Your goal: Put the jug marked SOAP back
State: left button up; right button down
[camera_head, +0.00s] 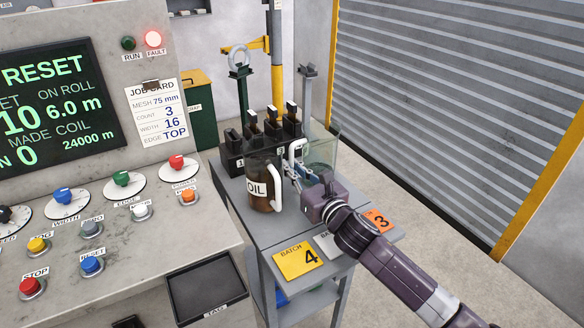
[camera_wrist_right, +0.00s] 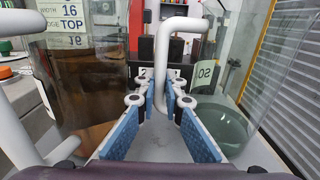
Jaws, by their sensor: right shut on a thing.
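The SOAP jug (camera_head: 322,151) is clear, with a little greenish liquid and a white handle (camera_head: 296,155), at the back right of the grey cart. In the right wrist view the jug (camera_wrist_right: 228,75) stands on the right with part of its label showing. My right gripper (camera_head: 298,176) is shut on the white handle, which rises between its blue pads (camera_wrist_right: 165,105). The jug's base is partly hidden by my gripper, so I cannot tell if it touches the cart. My left gripper is out of view.
The OIL jug (camera_head: 263,185), with dark brown liquid, stands close on the left. A dark rack with several black-topped bottles (camera_head: 272,125) is behind. Batch cards, one yellow (camera_head: 298,260), lie on the cart's front. The control console (camera_head: 130,230) is left and a shutter (camera_head: 450,90) right.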

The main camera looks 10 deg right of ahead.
jog(key=shift+f, duration=0.1)
jog(key=c, duration=2.3)
grip_release()
jog(key=shift+s+d, duration=0.1)
jog(key=shift+s, duration=0.15)
jog(key=b+v, duration=0.1)
jog(key=v, duration=0.9)
jog(key=shift+s+d, duration=0.1)
jog(key=shift+s, duration=0.15)
jog(key=shift+s+d, duration=0.15)
jog(key=shift+s, duration=0.35)
